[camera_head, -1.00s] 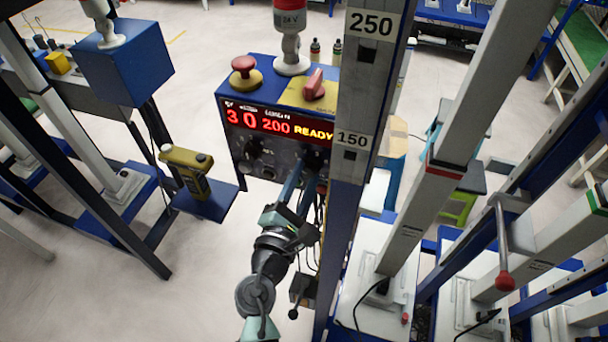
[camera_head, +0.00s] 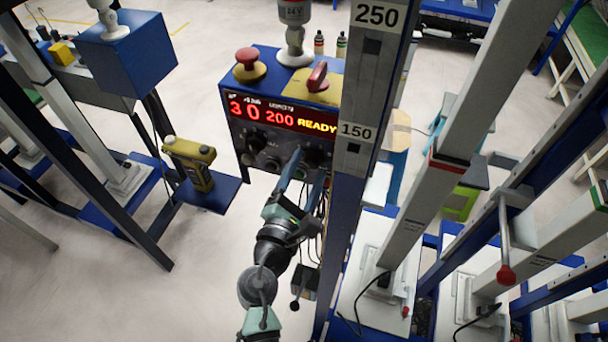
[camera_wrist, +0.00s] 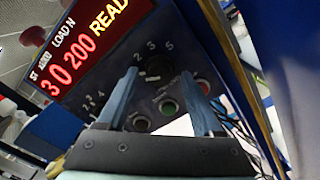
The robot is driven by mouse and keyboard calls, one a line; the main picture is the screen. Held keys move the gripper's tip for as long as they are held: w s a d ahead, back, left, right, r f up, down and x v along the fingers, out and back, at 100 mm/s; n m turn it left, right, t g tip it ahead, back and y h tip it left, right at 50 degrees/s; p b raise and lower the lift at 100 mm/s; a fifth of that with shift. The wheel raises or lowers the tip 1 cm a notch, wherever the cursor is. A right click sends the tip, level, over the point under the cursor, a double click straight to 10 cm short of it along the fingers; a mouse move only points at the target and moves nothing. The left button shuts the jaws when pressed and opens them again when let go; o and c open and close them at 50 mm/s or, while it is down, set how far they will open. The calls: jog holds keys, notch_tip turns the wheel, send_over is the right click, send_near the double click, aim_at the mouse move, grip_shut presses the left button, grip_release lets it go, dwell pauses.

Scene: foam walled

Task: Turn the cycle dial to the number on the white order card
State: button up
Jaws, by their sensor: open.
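The control box (camera_head: 232,150) has a sloping dark panel with black dials. My gripper (camera_wrist: 160,73) is open, its two blue fingers pointing at the panel. A black dial (camera_wrist: 156,66) with 2, 3 and 5 readable around it lies between and beyond the fingertips; contact cannot be told. Its pointer is too dark to read. In the head view my gripper (camera_head: 305,163) partly covers the right-hand dial (camera_head: 313,157). Another dial (camera_head: 256,143) is at the panel's left. The dial labels are unreadable. A white patch (camera_wrist: 180,127) shows between the fingers; I cannot tell whether it is the order card.
The red display (camera_head: 280,117) reads 3 0 200 READY. A red mushroom button (camera_head: 249,61) and red rotary handle (camera_head: 317,76) top the box. Green (camera_wrist: 168,107) and red (camera_wrist: 203,87) buttons sit below the dial. A blue-grey post (camera_head: 352,180) stands close to the right.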

jog(key=b+v, duration=0.2)
jog(key=v, duration=1.1)
